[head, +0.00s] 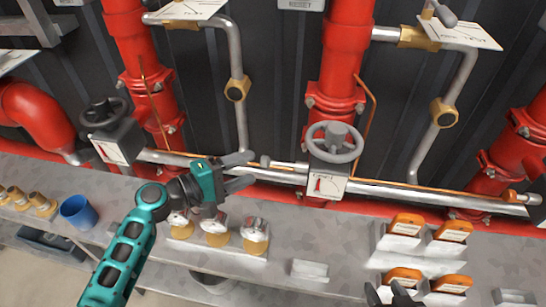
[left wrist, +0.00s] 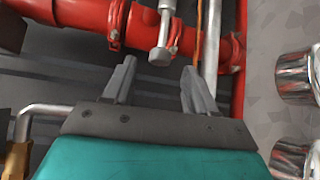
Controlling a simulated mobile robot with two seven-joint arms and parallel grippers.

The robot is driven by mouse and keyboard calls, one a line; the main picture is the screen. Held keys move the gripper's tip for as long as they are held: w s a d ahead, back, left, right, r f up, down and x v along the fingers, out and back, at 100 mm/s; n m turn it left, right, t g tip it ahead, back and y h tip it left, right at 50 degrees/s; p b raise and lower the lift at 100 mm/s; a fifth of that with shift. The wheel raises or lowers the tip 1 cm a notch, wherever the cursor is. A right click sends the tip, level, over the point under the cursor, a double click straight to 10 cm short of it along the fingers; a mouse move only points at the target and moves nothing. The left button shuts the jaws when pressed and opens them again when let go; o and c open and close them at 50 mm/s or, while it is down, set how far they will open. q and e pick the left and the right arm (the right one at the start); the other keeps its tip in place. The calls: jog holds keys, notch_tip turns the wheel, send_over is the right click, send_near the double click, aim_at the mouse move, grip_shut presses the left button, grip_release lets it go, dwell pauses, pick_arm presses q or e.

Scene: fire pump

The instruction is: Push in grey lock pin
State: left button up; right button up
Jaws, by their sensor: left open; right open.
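The grey lock pin (head: 266,161) is a small rod with a rounded head, sticking out to the left of the middle valve with the grey handwheel (head: 335,142). In the left wrist view the pin (left wrist: 160,54) shows its round head just beyond the fingertips, lined up with the gap. My left gripper (head: 248,170) is open and empty, its fingers pointing right toward the pin head; contact cannot be told. It also shows in the left wrist view (left wrist: 158,70). My right gripper (head: 388,293) shows only as dark fingertips at the bottom edge, open.
Red vertical pipes (head: 340,50) and a horizontal grey pipe (head: 420,192) run behind the bench. On the grey bench (head: 290,225) stand several chrome-and-brass fittings (head: 255,236), orange-topped blocks (head: 403,225) and a blue cup (head: 77,211). A dark handwheel valve (head: 103,113) is at left.

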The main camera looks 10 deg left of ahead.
aim_at(271, 163)
pick_arm(q)
jog(key=x, duration=0.8)
jog(key=shift+s, duration=0.1)
jog(key=shift+c, duration=0.2)
grip_shut()
